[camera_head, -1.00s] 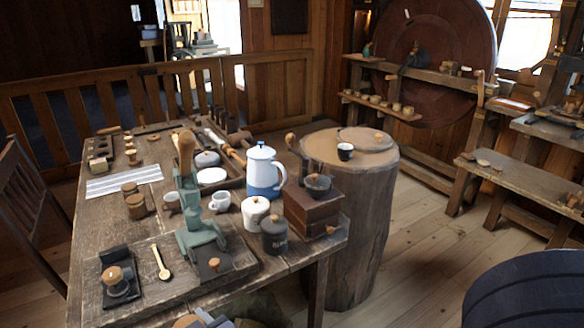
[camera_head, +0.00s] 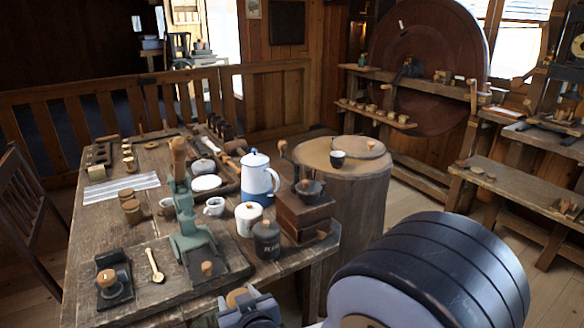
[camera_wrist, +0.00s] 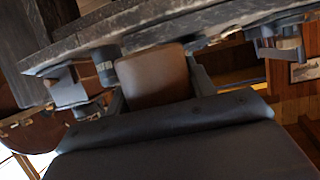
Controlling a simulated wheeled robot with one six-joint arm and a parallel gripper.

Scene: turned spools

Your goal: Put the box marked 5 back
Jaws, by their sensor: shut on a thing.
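My gripper (camera_head: 246,306) is at the bottom of the head view, low in front of the table's near edge. It is shut on a brown wooden piece (camera_head: 237,296) with a rounded top. In the wrist view the same brown piece (camera_wrist: 152,74) sits between the two dark jaws, with the table edge beyond it. I can read no number on it, so I cannot tell whether it is the box marked 5.
The wooden table (camera_head: 100,235) is crowded: a green press (camera_head: 190,235), a blue-and-white pot (camera_head: 258,180), a dark canister (camera_head: 267,240), a grinder (camera_head: 303,215). A striped cloth (camera_head: 121,188) lies at left. A tree-stump stand (camera_head: 350,200) is to the right.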

